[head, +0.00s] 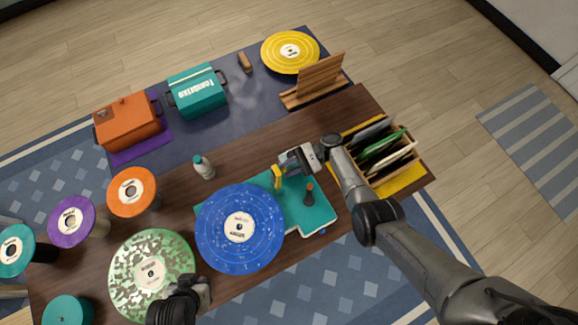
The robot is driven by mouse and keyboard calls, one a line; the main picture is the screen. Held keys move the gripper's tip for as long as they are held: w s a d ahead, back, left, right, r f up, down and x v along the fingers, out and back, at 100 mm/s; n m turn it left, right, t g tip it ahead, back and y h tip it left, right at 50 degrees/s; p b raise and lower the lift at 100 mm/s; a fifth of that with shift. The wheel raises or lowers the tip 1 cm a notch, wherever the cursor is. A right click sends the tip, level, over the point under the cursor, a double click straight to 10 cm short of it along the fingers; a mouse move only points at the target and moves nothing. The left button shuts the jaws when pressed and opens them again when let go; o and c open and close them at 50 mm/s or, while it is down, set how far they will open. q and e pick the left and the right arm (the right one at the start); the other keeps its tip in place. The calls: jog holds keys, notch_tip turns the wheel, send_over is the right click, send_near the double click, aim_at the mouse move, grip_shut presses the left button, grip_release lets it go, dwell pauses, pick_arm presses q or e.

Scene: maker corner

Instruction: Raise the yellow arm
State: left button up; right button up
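The yellow arm (277,179) shows as a small yellow piece at the back edge of the blue record (240,228), which lies on a teal turntable (320,215). My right gripper (283,166) is at the yellow arm, reaching in from the right. The gripper's body hides part of the yellow arm, and I cannot tell whether its fingers are closed on it. My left gripper (205,290) is low in the picture at the right edge of a green-and-white patterned record (150,272). Its fingers are too small to read.
A dark peg (309,193) stands on the turntable, right of the yellow arm. A record crate (405,173) stands to the right, near my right arm. A small bottle (204,168) stands behind the blue record. Orange (132,188) and purple (72,222) discs are at the left.

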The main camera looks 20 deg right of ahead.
pick_arm(q)
jog(key=shift+d, duration=0.1)
pick_arm(e)
jog(key=o, duration=0.4)
pick_arm(q)
jog(key=shift+r+p, duration=2.15)
jog(key=shift+r, duration=0.05)
pick_arm(e)
jog(key=shift+s+d+r, duration=1.3)
jog(key=shift+d+r, duration=0.15)
jog(key=shift+r, duration=0.4)
jog(key=shift+s+d+r, duration=1.25)
jog(key=shift+d+r, duration=0.2)
jog(key=shift+r, duration=0.35)
jog(key=shift+s+d+r, duration=1.3)
jog(key=shift+d+r, duration=0.15)
jog(key=shift+r, duration=0.4)
pick_arm(q)
jog(key=shift+c, duration=0.2)
